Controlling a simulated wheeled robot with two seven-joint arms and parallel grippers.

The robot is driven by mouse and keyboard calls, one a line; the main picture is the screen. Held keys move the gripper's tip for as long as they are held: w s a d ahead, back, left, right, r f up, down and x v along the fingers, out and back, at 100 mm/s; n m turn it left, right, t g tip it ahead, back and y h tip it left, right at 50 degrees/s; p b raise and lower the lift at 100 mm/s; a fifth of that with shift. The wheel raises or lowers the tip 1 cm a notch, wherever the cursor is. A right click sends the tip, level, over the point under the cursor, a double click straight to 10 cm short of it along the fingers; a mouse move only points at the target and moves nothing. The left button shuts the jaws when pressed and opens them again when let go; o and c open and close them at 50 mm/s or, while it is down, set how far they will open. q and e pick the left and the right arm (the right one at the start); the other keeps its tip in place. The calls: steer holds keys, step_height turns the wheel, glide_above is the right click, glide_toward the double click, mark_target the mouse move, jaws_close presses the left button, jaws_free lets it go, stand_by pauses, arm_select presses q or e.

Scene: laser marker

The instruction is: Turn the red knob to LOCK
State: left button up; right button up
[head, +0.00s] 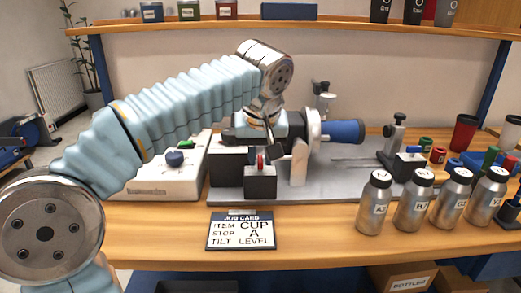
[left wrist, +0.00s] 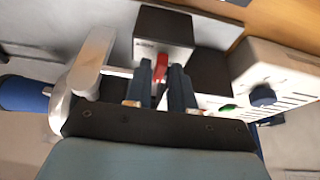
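The red knob (head: 261,160) sits on a small black block with a pale front (head: 261,184), at the front of the grey machine plate. My left gripper (head: 267,149) reaches down to it from above. In the left wrist view the red knob (left wrist: 161,70) lies between the two dark fingertips (left wrist: 161,75), with little or no gap on either side. I cannot tell whether the fingers press on it. Small lettering on the block is too blurred to read. My right gripper is not in view.
A white control box with a blue knob (head: 176,158) stands left of the plate. A rotary fixture with a blue cup (head: 343,132) lies behind. A job card (head: 241,231) rests in front. Several metal bottles (head: 375,204) stand at the right.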

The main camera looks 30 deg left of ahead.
arm_select(q)
steer(key=v, duration=1.4)
steer(key=shift+w+f, duration=0.1)
steer(key=shift+w, duration=0.05)
